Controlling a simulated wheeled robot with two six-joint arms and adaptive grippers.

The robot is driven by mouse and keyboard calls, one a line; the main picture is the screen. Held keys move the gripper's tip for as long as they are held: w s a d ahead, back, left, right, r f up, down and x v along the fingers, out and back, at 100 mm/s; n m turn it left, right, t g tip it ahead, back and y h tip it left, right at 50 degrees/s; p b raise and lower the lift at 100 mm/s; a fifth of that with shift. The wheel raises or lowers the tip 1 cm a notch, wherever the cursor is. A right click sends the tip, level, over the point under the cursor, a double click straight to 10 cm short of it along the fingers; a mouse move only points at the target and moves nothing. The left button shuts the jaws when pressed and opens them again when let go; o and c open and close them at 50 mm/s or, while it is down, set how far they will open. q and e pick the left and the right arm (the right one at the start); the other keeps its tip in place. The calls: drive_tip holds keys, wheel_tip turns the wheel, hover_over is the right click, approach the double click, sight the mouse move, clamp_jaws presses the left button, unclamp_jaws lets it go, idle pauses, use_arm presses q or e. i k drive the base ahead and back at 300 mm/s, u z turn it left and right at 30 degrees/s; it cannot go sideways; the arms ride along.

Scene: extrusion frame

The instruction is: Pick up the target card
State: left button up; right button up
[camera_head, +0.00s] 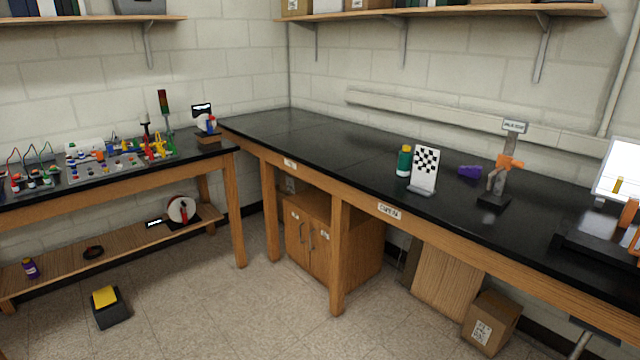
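The target card (425,167) is a white card with a black-and-white checkered pattern. It stands upright, leaning slightly, in a small grey base on the black-topped bench (330,148), near its front edge. The lower part of the card is plain white. I see neither of my grippers in the head view, and nothing touches the card.
A green bottle (404,161) with a white band stands just left of the card. A purple object (470,171) and a stand with an orange clamp (508,163) are to the right. A bright screen (618,170) is at far right. The bench left of the bottle is clear.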

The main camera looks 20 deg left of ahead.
sight(426, 159)
drive_tip(key=u, duration=0.25)
drive_tip(key=k, duration=0.5)
drive_tip(key=u, duration=0.8)
drive_tip(key=i, duration=1.35)
drive_tip(key=z, duration=0.8)
drive_tip(key=i, duration=0.85)
drive_tip(key=z, duration=0.85)
